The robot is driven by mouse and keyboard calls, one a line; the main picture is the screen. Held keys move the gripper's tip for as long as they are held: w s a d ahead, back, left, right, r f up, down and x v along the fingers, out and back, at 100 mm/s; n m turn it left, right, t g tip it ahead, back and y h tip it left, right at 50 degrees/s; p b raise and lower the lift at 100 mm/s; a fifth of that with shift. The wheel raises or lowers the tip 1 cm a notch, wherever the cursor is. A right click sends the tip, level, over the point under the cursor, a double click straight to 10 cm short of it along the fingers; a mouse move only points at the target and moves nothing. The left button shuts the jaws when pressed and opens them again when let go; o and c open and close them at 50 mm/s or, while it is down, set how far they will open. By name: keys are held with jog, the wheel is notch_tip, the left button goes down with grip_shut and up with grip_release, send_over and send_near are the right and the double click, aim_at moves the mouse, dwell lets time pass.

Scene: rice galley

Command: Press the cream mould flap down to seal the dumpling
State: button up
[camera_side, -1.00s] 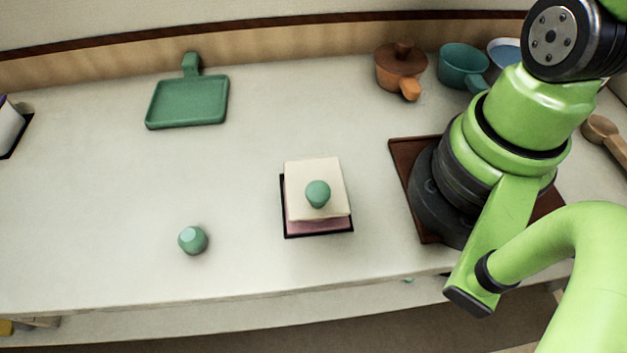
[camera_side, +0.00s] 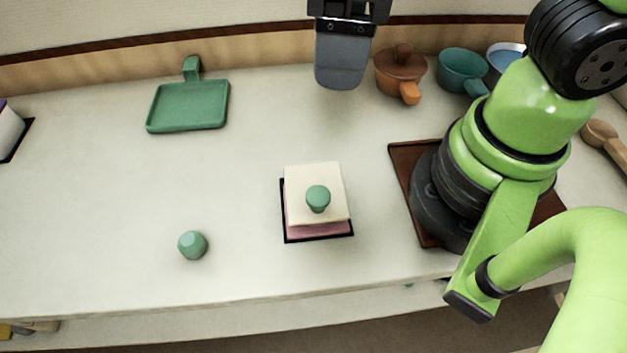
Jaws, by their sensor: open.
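The cream mould flap (camera_side: 303,178) lies on top of a pink mould base (camera_side: 318,230) on a dark square mat near the middle of the counter. A green knob (camera_side: 318,198) stands on the flap. Whether the flap is fully closed, I cannot tell from this angle. The dumpling is not visible. My gripper (camera_side: 340,75) is at the top of the picture, up and behind the mould, apart from it. It is open, with nothing seen in it.
A green tray with a handle (camera_side: 188,106) lies at the back left. A small green piece (camera_side: 192,245) stands left of the mould. A brown lidded pot (camera_side: 400,70), a teal pan (camera_side: 462,68) and a wooden spoon (camera_side: 602,135) are at the back right. The counter's left middle is clear.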

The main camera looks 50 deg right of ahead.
jog(key=shift+s+a+n, duration=0.15)
jog(key=shift+a+n, duration=0.35)
jog(key=shift+n, duration=0.1)
dwell(0.5)
jog(key=s+d+r+m+t+y, duration=0.1)
jog(key=s+d+r+m+t, duration=0.1)
jog(key=d+r+m+t, duration=0.4)
jog(key=d+r+m, duration=0.1)
jog(key=d+m, duration=0.3)
jog(key=m, duration=0.2)
jog(key=shift+s+d+r+t+y, duration=0.2)
jog(key=shift+d+t+y, duration=0.1)
jog(key=shift+t, duration=0.1)
